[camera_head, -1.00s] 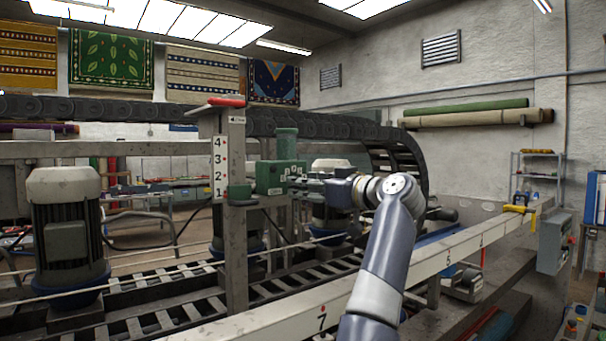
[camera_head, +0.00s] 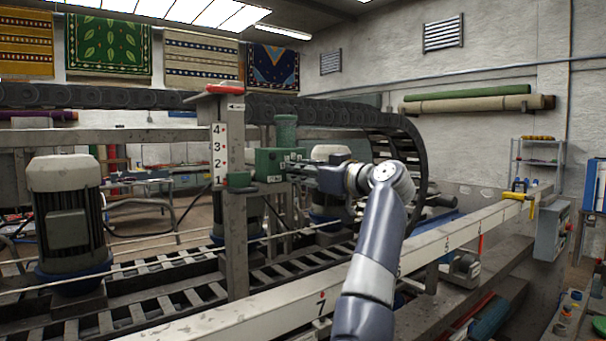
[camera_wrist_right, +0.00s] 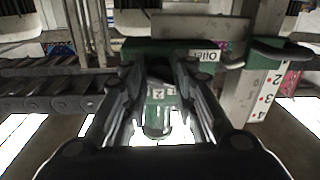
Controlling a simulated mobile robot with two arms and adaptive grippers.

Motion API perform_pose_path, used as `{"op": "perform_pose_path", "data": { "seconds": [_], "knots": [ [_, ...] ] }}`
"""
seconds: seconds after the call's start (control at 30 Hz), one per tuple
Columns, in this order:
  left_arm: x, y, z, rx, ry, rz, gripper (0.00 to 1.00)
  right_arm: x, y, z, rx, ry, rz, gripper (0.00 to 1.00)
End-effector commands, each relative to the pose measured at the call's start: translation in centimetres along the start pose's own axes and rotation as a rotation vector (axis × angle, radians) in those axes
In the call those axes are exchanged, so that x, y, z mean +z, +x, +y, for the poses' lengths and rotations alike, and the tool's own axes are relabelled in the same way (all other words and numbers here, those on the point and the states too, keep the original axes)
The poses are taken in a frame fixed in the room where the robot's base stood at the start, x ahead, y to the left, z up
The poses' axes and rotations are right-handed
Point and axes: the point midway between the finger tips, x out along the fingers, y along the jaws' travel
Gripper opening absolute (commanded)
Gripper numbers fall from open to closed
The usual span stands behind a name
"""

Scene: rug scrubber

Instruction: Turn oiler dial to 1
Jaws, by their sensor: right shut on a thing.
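The oiler is a green box (camera_head: 270,168) on the grey post, with a green cylinder (camera_head: 286,130) on top. In the right wrist view its "Oiler" label (camera_wrist_right: 205,56) and the green cylinder (camera_wrist_right: 157,122) show upside down. My right gripper (camera_head: 298,170) reaches the oiler's right face from the right. In the wrist view its fingers (camera_wrist_right: 160,74) are closed around a small part at the oiler's face, apparently the dial. The fingers mostly hide the dial, and its setting is not readable. My left gripper is not in view.
The grey post (camera_head: 235,245) carries a white scale (camera_head: 219,155) marked 1 to 4 and a red-topped handle (camera_head: 224,88). A motor (camera_head: 65,215) stands at left. A long white numbered beam (camera_head: 440,240) runs below my right arm.

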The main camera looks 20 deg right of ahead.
Motion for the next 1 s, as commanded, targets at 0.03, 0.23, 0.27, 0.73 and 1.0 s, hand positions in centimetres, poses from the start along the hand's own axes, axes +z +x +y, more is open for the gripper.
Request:
{"op": "perform_pose_path", "data": {
  "seconds": [0.03, 0.23, 0.27, 0.73, 1.0],
  "knots": [
    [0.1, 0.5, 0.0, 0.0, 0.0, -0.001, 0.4, 0.2, -0.1, 0.1, 0.002, 0.012, 0.0, 0.02],
    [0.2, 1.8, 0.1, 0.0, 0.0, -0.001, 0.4, 0.4, -0.1, 0.1, 0.004, 0.117, 0.008, 0.02],
    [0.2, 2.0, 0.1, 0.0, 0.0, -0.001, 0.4, 0.4, -0.1, 0.1, 0.004, 0.137, 0.009, 0.02],
    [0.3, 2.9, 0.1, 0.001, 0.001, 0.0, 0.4, 0.1, -0.1, 0.0, 0.005, 0.467, 0.034, 0.02],
    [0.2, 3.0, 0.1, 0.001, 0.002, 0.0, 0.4, 0.1, 0.0, 0.0, 0.005, 0.567, 0.042, 0.02]
  ]
}}
